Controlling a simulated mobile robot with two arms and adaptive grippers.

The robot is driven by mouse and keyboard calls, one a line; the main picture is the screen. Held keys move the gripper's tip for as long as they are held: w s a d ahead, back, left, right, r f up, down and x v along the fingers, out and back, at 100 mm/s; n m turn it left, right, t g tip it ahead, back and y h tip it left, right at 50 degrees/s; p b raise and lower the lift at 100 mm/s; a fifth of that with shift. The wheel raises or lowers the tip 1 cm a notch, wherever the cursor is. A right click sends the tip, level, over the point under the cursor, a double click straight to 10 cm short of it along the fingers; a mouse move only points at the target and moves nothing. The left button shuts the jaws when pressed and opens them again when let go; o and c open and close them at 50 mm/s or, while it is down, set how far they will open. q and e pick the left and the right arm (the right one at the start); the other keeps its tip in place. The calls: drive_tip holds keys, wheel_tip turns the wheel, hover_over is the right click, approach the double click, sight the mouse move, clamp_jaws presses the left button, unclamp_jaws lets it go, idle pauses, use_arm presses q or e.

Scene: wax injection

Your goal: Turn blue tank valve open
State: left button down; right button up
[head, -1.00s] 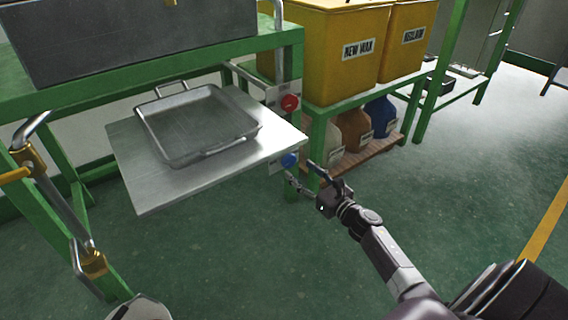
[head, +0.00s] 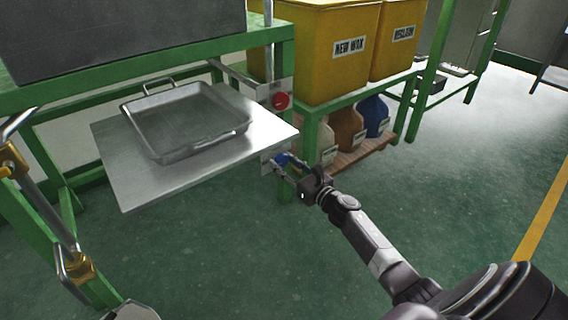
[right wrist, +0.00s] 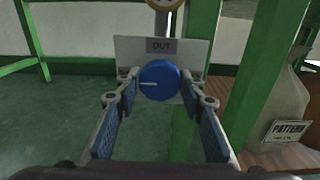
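The blue valve knob (head: 282,159) is on a plate on the green frame, below a red knob. In the right wrist view the blue knob (right wrist: 159,81) is round, with a white line pointing left, in front of a plate (right wrist: 193,52) marked "OUT". My right gripper (head: 280,168) is at the blue knob. In the right wrist view its two fingers (right wrist: 160,92) are apart, one on each side of the knob, with gaps seen between them and it. My left gripper is not clearly in view; only a piece of pale metal shows at the lower left edge.
A metal tray (head: 186,121) sits on a silver shelf (head: 125,185) beside the knobs. The red knob (head: 281,101) is just above. The floor at right is clear.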

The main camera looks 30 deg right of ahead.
drive_tip(key=shift+c, duration=1.2)
